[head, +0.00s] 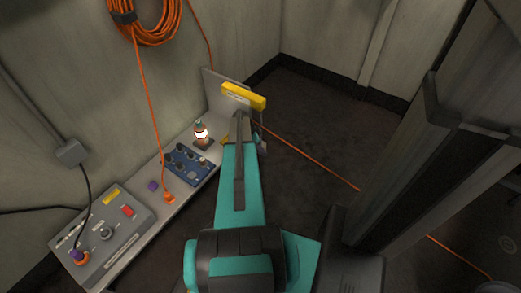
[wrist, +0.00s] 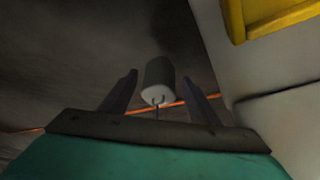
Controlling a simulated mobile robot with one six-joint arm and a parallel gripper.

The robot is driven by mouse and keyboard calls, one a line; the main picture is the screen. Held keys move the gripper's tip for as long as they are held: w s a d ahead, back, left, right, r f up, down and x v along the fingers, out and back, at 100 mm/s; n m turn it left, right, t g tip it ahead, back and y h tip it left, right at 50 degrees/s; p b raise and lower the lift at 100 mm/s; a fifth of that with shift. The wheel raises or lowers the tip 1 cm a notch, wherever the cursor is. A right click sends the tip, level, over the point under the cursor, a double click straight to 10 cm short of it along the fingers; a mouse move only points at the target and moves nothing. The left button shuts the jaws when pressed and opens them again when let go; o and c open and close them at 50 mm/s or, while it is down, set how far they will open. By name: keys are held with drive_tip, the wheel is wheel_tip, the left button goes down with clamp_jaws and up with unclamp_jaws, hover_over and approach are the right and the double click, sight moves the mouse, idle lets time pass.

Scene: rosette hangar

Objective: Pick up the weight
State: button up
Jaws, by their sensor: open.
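The weight (wrist: 159,78) shows in the wrist view as a dark grey-green cylinder with a pale end facing the camera. A small metal loop and a thin rod or line show at that pale end. My gripper (wrist: 160,77) is open, with one dark finger on each side of the weight in the picture. Gaps show on both sides, and I see no contact; the depth between them is hard to judge. In the head view my arm hides most of the gripper and the weight.
A yellow bar (head: 243,96) on a grey upright panel is close to my gripper. A ledge to the left holds a lamp (head: 201,134), a blue tray (head: 187,165) and a control box (head: 104,236). An orange cable (head: 310,158) crosses the dark floor. A dark column stands right.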

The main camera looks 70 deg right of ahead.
sight(263, 143)
clamp_jaws()
drive_tip(key=shift+r, duration=0.1)
idle(0.3)
drive_tip(key=shift+r+p, duration=0.45)
drive_tip(key=shift+r, duration=0.25)
wheel_tip(263, 143, up, 2)
drive_tip(key=shift+r+p, duration=0.15)
drive_tip(key=shift+p, duration=0.4)
drive_tip(key=s+a+p, duration=0.1)
drive_tip(key=s+a, duration=0.2)
drive_tip(key=a, duration=0.4)
drive_tip(key=s+a+r+p, duration=0.1)
drive_tip(key=s+a+p, duration=0.1)
drive_tip(key=a, duration=0.5)
drive_tip(key=shift+s+a, duration=0.4)
drive_tip(key=shift+s, duration=0.35)
